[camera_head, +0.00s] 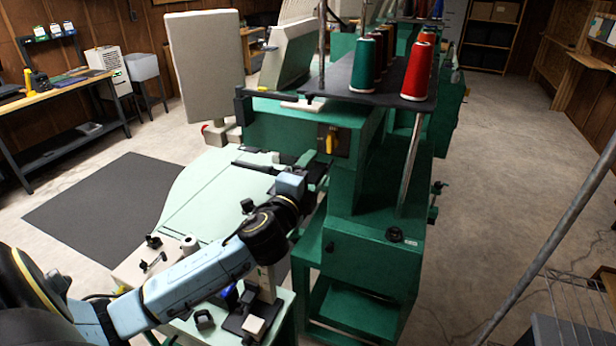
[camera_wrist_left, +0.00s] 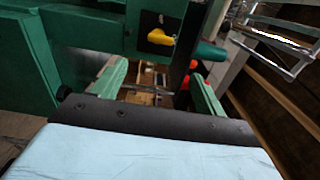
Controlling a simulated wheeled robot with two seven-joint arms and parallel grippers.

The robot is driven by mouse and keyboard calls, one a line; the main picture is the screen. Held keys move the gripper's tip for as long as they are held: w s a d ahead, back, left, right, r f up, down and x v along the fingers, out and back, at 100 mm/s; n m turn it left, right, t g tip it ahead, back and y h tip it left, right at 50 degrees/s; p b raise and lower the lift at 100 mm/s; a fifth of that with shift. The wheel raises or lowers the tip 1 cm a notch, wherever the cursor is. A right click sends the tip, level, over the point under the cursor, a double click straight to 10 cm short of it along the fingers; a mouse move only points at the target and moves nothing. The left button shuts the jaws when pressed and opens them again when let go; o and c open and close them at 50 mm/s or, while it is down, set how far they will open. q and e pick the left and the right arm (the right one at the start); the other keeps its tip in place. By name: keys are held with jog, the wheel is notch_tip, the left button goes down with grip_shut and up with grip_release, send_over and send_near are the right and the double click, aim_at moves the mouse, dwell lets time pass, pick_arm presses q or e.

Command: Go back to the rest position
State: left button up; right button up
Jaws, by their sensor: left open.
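My left arm reaches in from the lower left in the head view, and its gripper (camera_head: 316,176) is at the side of the green embroidery machine (camera_head: 350,245), just below the machine's yellow switch (camera_head: 329,143). The gripper is open, and nothing shows held in it. The fingertips are small and partly lost against the dark machine parts. In the left wrist view my light blue wrist casing fills the bottom. Beyond it are the green machine body (camera_wrist_left: 85,25) and the yellow switch (camera_wrist_left: 160,38). My right gripper is not in view.
A dark shelf (camera_head: 345,77) on the machine carries several thread cones, including a red one (camera_head: 419,68). A pale green table (camera_head: 215,190) lies beside my left arm, with small fittings near it. A wire rack (camera_head: 575,305) stands at lower right. The floor (camera_head: 500,150) right of the machine is clear.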

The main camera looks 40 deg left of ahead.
pick_arm(q)
jog(key=s+d+f+n+g, duration=0.2)
jog(key=s+f+n+g, duration=0.15)
jog(key=s+f, duration=0.25)
jog(key=s+d+f+n+g, duration=0.3)
jog(key=s+f+n, duration=0.1)
jog(key=s+f, duration=0.15)
jog(key=s+d+f+n+g+h, duration=0.2)
jog(key=s+d+f+n+g, duration=0.15)
jog(key=s, duration=0.55)
jog(key=s+d+f+n+g+h, duration=0.2)
jog(key=s+d+f+g, duration=0.25)
jog(key=s, duration=0.35)
notch_tip(320, 180, down, 29)
jog(key=s+b, duration=0.2)
jog(key=b, duration=0.4)
jog(key=s+a+f+g+b, duration=0.1)
jog(key=s+f+b, duration=0.2)
jog(key=s+f, duration=0.5)
jog(key=s+a+f+g+b, duration=0.1)
jog(key=s+f+b, duration=0.2)
jog(key=s+f, duration=0.5)
notch_tip(320, 180, down, 6)
jog(key=shift+s+a+f, duration=0.1)
jog(key=shift+s+a, duration=0.2)
jog(key=shift+s, duration=0.05)
